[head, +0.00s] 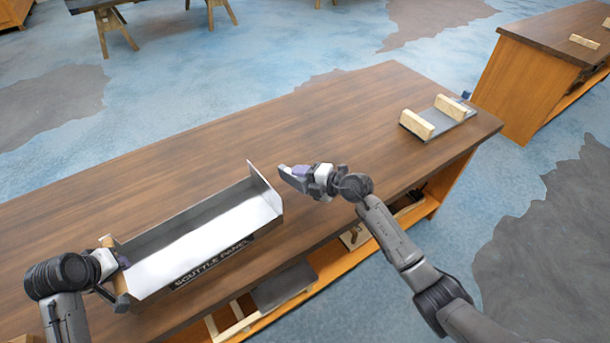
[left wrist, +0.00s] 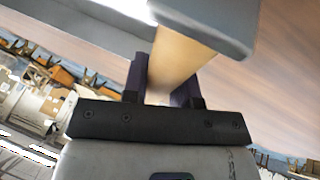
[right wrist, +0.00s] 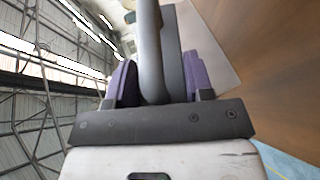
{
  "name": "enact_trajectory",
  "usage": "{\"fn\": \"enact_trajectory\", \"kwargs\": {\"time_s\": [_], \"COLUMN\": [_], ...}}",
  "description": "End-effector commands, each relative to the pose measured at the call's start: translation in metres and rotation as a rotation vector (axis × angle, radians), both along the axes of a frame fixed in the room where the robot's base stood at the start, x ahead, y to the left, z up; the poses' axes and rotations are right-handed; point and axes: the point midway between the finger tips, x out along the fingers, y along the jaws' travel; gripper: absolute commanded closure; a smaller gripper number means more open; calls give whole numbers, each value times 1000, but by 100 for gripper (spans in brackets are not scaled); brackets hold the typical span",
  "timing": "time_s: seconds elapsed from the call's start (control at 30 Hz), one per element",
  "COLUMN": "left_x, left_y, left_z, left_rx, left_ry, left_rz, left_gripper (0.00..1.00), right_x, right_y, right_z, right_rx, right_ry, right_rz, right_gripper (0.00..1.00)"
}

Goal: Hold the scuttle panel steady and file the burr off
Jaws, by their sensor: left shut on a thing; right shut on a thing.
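The scuttle panel (head: 205,240), a long white and grey tray-like part with its name on the front, lies on the wooden bench. Its right end has an upright flange (head: 265,188). My left gripper (head: 117,263) is at its left end, shut on a pale wooden piece (left wrist: 178,62) there; the grey panel edge (left wrist: 215,22) shows above it in the left wrist view. My right gripper (head: 303,173) is above the bench, just right of the flange, shut on a grey bar-like tool (right wrist: 165,60), probably the file. It looks apart from the panel. I cannot make out the burr.
A grey plate with two wooden blocks (head: 418,124) sits at the bench's far right end. The bench top (head: 330,115) between is clear. Shelves under the front edge hold loose pieces (head: 283,287). Another bench (head: 540,70) stands at the right.

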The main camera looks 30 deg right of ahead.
Motion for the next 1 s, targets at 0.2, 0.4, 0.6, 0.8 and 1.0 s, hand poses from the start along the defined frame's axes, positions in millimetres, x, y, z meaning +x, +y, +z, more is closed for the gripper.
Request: {"fn": "enact_trajectory", "kwargs": {"time_s": [0.2, 0.4, 0.6, 0.8, 1.0], "left_x": [-1, -1, -1, -1, -1], "left_y": [1, 1, 2, 2, 2], "left_z": [-2, -2, -2, -2, -2], "left_rx": [1, 1, 1, 1, 1], "left_ry": [6, 6, 6, 6, 6], "left_rz": [5, 5, 5, 5, 5], "left_gripper": [100, 100, 100, 100, 100], "right_x": [-2, -3, -4, -4, -4], "right_y": [21, 34, 41, 42, 42], "right_z": [2, 2, 2, 2, 2], "right_rx": [2, 0, 1, 1, 1], "right_ry": [-6, -4, -4, -4, -4], "right_rz": [-1, -2, -4, -4, -4], "right_gripper": [100, 100, 100, 100, 100]}}
